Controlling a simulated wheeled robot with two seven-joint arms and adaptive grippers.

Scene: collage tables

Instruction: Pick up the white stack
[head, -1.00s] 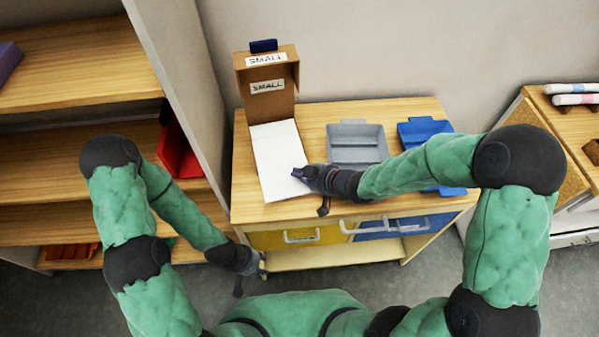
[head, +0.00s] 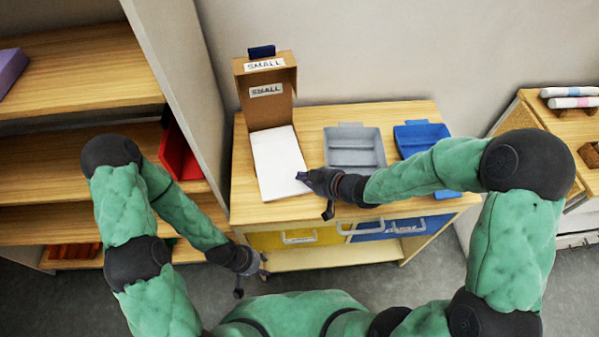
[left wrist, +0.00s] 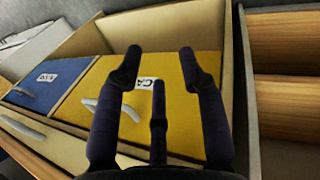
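The white stack (head: 278,160) lies on the wooden table top, in front of and partly against an open brown cardboard box labelled SMALL (head: 268,92). My right gripper (head: 303,177) is at the stack's right edge, near its front right corner. Its fingertips are small and dark there, and I cannot tell whether they are closed on the stack. My left gripper (head: 256,274) hangs low in front of the cabinet, away from the stack. In the left wrist view its fingers (left wrist: 160,75) are spread and empty, facing the yellow drawer.
A grey tray (head: 354,166) and a blue tray (head: 422,126) stand right of the stack. Yellow (head: 270,240) and blue drawers are under the table top. A shelf unit's tall side panel (head: 185,90) rises at left. Another table (head: 580,130) stands at far right.

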